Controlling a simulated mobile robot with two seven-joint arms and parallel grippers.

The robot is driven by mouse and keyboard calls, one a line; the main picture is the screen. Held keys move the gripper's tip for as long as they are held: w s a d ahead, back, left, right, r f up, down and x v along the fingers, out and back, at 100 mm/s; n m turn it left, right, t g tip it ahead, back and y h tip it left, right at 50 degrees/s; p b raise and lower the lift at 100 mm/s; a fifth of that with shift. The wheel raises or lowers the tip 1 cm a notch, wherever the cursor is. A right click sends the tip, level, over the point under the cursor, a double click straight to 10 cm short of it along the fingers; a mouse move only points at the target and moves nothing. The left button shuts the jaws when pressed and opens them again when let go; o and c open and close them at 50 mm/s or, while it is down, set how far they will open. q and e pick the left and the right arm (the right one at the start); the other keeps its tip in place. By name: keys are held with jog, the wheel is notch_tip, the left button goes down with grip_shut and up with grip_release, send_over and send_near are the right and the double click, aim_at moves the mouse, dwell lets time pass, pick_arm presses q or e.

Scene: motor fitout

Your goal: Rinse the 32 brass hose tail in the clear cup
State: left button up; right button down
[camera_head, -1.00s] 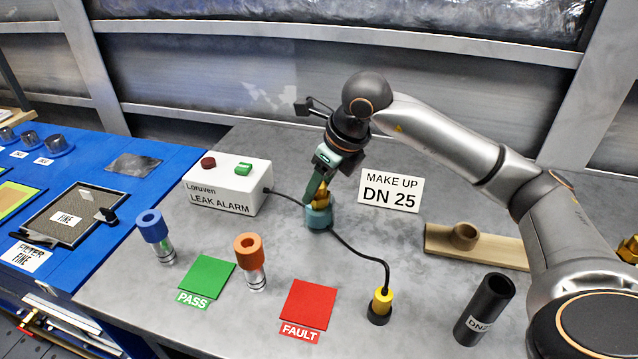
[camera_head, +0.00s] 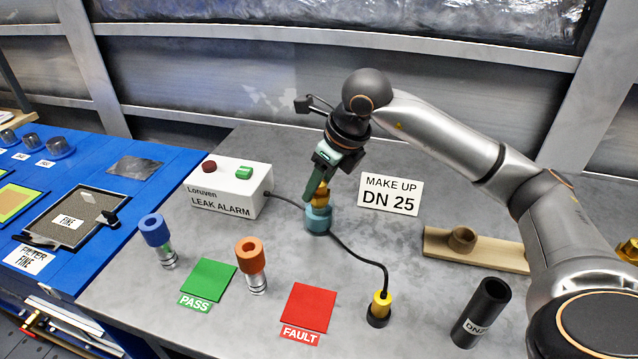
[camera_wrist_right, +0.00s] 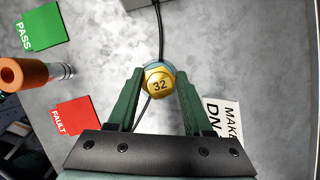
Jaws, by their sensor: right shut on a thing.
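The brass hose tail (camera_head: 321,195) stands upright at the teal cup-like holder (camera_head: 318,219) on the grey bench. In the right wrist view its gold end face, marked 32 (camera_wrist_right: 159,84), lies between my fingertips. My right gripper (camera_head: 316,188) reaches down from above and is shut on this hose tail. The tail's lower end is hidden by the teal holder, so I cannot tell how deep it sits. I cannot make out a cup that is plainly clear. My left gripper is not in view.
The leak alarm box (camera_head: 230,190) stands left of the gripper, its black cable running past the holder to a yellow plug (camera_head: 380,305). The DN 25 sign (camera_head: 390,193) is close on the right. Orange-capped (camera_head: 250,258) and blue-capped (camera_head: 155,232) fittings stand front left.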

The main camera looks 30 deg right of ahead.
jog(key=shift+r+p, duration=2.15)
jog(key=shift+r, duration=0.95)
